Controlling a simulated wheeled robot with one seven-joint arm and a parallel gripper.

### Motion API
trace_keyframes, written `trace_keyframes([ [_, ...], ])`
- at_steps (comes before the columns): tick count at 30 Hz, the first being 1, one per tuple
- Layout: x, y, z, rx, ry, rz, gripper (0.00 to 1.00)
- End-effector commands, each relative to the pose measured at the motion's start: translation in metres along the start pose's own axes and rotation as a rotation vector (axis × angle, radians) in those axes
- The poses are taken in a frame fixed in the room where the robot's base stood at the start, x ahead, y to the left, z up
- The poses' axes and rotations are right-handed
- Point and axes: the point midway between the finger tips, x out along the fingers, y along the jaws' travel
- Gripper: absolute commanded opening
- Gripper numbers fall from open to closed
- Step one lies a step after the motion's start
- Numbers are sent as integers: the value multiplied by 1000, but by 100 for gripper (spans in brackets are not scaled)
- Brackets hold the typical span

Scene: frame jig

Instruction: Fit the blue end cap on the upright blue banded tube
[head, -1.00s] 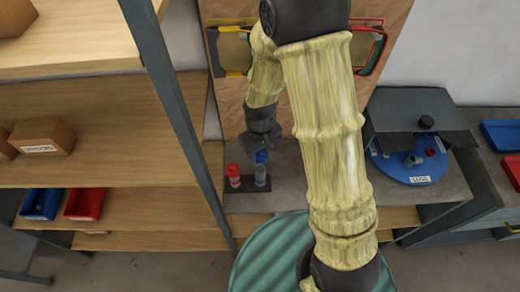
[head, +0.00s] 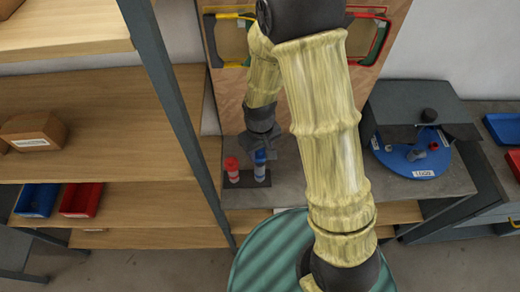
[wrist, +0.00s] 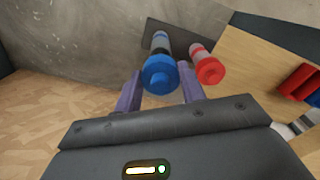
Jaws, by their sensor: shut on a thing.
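The blue end cap (wrist: 160,75) is between the two purple fingers of my gripper (wrist: 160,84), which is shut on it. In the head view the cap (head: 260,156) is at the top of the upright blue banded tube (head: 260,173). In the wrist view the grey and blue tube (wrist: 160,42) runs in line behind the cap, which hides part of it. Cap and tube look touching or nearly so; I cannot tell whether the cap is fully seated. My gripper also shows in the head view (head: 259,151), above the tube.
A red-capped tube (head: 232,170) stands close left of the blue one on the same dark base (head: 236,195); in the wrist view it is at right (wrist: 207,68). A shelf post (head: 180,110) stands further left. A blue turntable (head: 420,163) is at right.

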Motion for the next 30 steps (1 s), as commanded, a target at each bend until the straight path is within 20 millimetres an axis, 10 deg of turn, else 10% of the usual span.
trace_keyframes([
  [30, 46, 0, 0, 0, -1, 0, 19],
])
